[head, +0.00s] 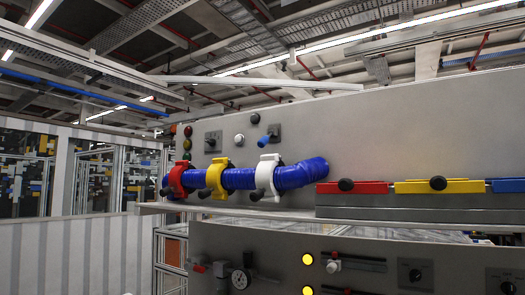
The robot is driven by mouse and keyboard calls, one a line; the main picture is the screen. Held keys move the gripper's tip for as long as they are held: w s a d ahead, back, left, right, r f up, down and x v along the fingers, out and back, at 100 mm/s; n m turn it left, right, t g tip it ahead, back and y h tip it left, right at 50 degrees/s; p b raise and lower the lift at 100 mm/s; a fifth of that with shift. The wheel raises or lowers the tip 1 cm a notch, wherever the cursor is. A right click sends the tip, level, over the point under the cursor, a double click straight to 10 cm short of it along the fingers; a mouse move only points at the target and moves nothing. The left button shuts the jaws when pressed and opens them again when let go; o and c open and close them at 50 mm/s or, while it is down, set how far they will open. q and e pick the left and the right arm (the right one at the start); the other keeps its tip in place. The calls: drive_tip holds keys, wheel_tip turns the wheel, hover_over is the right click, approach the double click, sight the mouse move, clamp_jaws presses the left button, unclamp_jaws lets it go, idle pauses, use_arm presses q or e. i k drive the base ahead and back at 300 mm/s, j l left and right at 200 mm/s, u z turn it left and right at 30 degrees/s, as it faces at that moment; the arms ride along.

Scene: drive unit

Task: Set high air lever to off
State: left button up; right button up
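No label reading high air lever is legible, so I cannot tell which control it is. On the upper grey panel, a blue-tipped handle (264,140) sticks out beside a dark square plate (274,133). To its left is a dark switch (212,141) on a grey plate. On the lower panel, a small red handle (198,267) sits left of a round white gauge (240,279). Neither of my grippers shows in the head view, and nothing is seen touching these controls.
A blue ribbed hose (237,179) runs along the ledge, held by a red clamp (178,180), a yellow clamp (217,178) and a white clamp (266,176). Red (366,187) and yellow (462,186) bars with black knobs stand at right. Yellow lights (307,259) glow below.

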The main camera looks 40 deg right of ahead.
sight(264, 140)
drive_tip(key=i+j+z, duration=0.1)
drive_tip(key=i+z, duration=0.25)
drive_tip(key=z, duration=0.15)
drive_tip(key=i+j+z, duration=0.3)
drive_tip(key=z, duration=0.2)
drive_tip(key=i+j+z, duration=0.3)
drive_tip(key=z, duration=0.2)
drive_tip(key=i+j+z, duration=0.2)
drive_tip(key=j+z, duration=0.3)
